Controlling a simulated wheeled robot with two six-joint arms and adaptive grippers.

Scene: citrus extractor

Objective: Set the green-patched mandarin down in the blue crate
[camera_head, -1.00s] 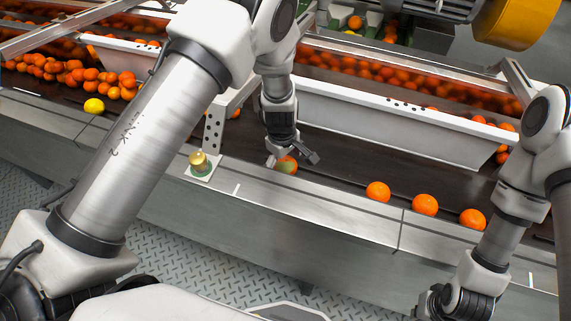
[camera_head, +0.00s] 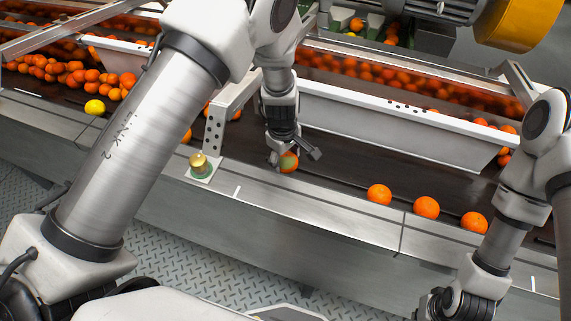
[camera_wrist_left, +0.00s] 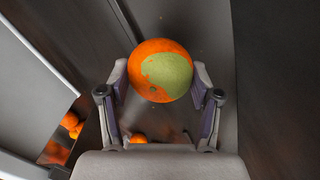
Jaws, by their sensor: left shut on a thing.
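My left gripper (camera_head: 291,160) is shut on the green-patched mandarin (camera_head: 289,163), at the belt's near edge beside the metal ledge. In the left wrist view, the mandarin (camera_wrist_left: 163,71) is orange with a large pale green patch and sits at the fingertips of my left gripper (camera_wrist_left: 160,82). How high it is above the belt is hard to tell. The blue crate is not in view.
Several loose oranges (camera_head: 426,207) sit along the near edge to the right. A white trough wall (camera_head: 400,117) runs behind the gripper. More oranges and a lemon (camera_head: 94,107) lie at left.

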